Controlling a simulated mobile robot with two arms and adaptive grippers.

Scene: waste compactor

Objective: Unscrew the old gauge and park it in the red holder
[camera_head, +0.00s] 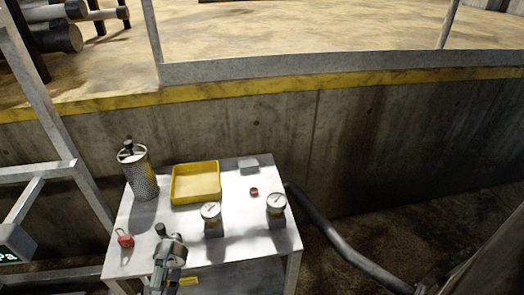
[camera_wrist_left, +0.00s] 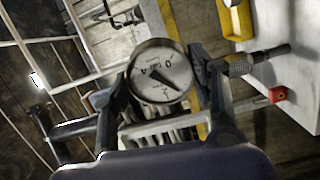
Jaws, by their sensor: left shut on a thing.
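My left gripper (camera_head: 170,242) is over the front left of the grey table. In the left wrist view its fingers are shut on a round gauge (camera_wrist_left: 160,76) with a white dial and black needle. That gauge is hard to make out in the head view. Two other gauges stand upright on grey blocks on the table: one near the middle (camera_head: 211,211) and one at the right (camera_head: 276,202). I cannot make out a red holder for certain. A small red piece (camera_head: 254,192) lies between the tray and the right gauge. My right gripper is not in view.
The table (camera_head: 138,218) also bears a yellow tray (camera_head: 195,183), a perforated cylinder (camera_head: 142,184), a red padlock-like thing (camera_head: 125,240) and a small grey block (camera_head: 248,164). A concrete wall (camera_head: 270,127) stands behind. A dark pipe (camera_head: 345,250) runs down on the right; metal rails stand left.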

